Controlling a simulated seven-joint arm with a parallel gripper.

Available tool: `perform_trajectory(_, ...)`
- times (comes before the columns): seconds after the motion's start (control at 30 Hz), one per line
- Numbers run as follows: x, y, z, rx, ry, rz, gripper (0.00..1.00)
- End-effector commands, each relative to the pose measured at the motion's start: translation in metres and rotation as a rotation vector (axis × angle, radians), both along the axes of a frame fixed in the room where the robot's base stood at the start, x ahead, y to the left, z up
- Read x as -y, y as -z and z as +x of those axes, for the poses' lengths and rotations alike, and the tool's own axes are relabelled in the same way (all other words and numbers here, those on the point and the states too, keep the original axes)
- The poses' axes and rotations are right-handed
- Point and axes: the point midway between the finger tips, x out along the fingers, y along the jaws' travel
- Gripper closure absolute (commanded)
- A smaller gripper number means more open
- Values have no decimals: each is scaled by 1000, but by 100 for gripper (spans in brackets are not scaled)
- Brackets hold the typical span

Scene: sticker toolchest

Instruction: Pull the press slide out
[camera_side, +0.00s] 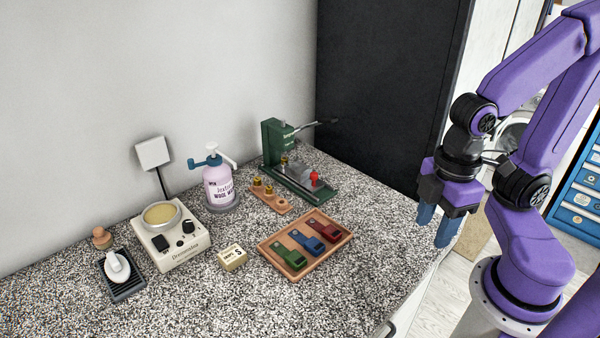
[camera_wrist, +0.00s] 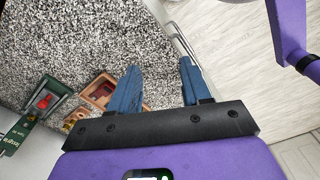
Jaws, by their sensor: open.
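The green press (camera_side: 276,145) stands at the back of the counter against the wall, with a lever reaching to the right. Its slide (camera_side: 306,182) lies along the green base and carries a red knob (camera_side: 314,178) near its front end. In the wrist view the press (camera_wrist: 20,135) shows at the left edge, partly cut off, with the red knob (camera_wrist: 44,101) visible. My gripper (camera_side: 436,228) is open and empty, pointing down off the counter's right edge, well to the right of the press. Its two blue fingers are apart in the wrist view (camera_wrist: 160,88).
A wooden tray (camera_side: 262,246) with green, blue and red pieces sits in front of the press. A small wooden rack (camera_side: 284,207), a spray bottle (camera_side: 219,185), a cream device (camera_side: 184,252) and a small box (camera_side: 232,257) stand leftward. The counter's right side is clear.

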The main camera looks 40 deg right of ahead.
Motion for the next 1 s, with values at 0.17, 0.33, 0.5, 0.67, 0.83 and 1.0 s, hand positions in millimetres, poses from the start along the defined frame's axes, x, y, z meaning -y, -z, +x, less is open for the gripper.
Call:
perform_trajectory(0.17, -13, -9, 18, -3, 23, -14, 53)
perform_trajectory(0.33, -40, -29, 67, -15, 86, -54, 53)
perform_trajectory(0.5, -62, -47, 125, -34, 155, -100, 53)
perform_trajectory(0.67, -74, -60, 180, -58, 223, -139, 53)
perform_trajectory(0.83, -76, -70, 238, -87, 298, -178, 53)
perform_trajectory(1.0, -69, -76, 291, -124, 374, -213, 53)
